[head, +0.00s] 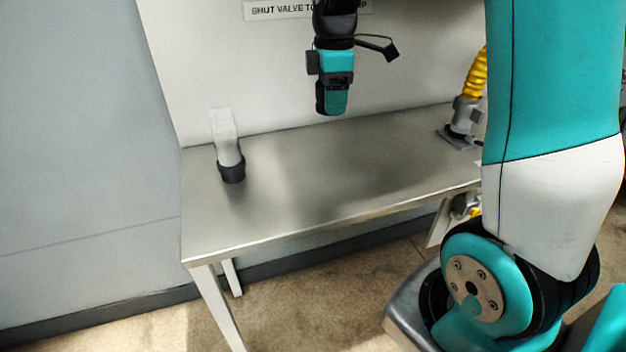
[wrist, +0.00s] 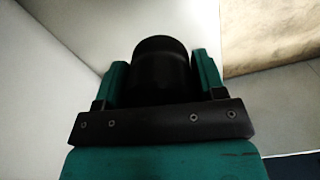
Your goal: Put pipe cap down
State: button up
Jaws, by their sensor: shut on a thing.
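My gripper (head: 332,104) hangs in the air over the back of the metal table, pointing down. In the wrist view, its two green fingers stand on either side of a dark, round pipe cap (wrist: 161,68), and the gripper is shut on it. The cap is dark against the pale background, so its far end and details are hard to make out. In the head view I cannot tell the cap apart from the gripper.
The bare metal table (head: 300,185) has wide free room in the middle. A pale pipe piece with a dark collar (head: 229,158) stands at its left. A grey fitting with a yellow hose (head: 466,112) stands at the right. A wall with a sign (head: 285,10) rises behind.

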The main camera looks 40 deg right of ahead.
aim_at(329, 186)
notch_tip(329, 186, down, 20)
jog(key=shift+s+d+r, duration=0.1)
jog(key=shift+r, duration=0.15)
jog(key=shift+f, duration=0.15)
jog(key=o, duration=0.9)
notch_tip(329, 186, up, 12)
jog(key=s+a+r+m+y, duration=0.1)
jog(key=s+a+r, duration=0.25)
jog(key=a, duration=0.35)
jog(key=s+a+r+m+y, duration=0.1)
jog(key=s+a+r, duration=0.2)
jog(key=s+a, duration=0.35)
jog(key=s+a+m, duration=0.1)
jog(key=s+a, duration=0.2)
jog(key=s, duration=0.1)
jog(key=s+a+r+m+y, duration=0.1)
jog(key=s+a, duration=0.2)
jog(key=s, duration=0.1)
jog(key=s+a+m+y, duration=0.1)
jog(key=s+a, duration=0.2)
jog(key=s, duration=0.1)
jog(key=shift+a+r, duration=0.3)
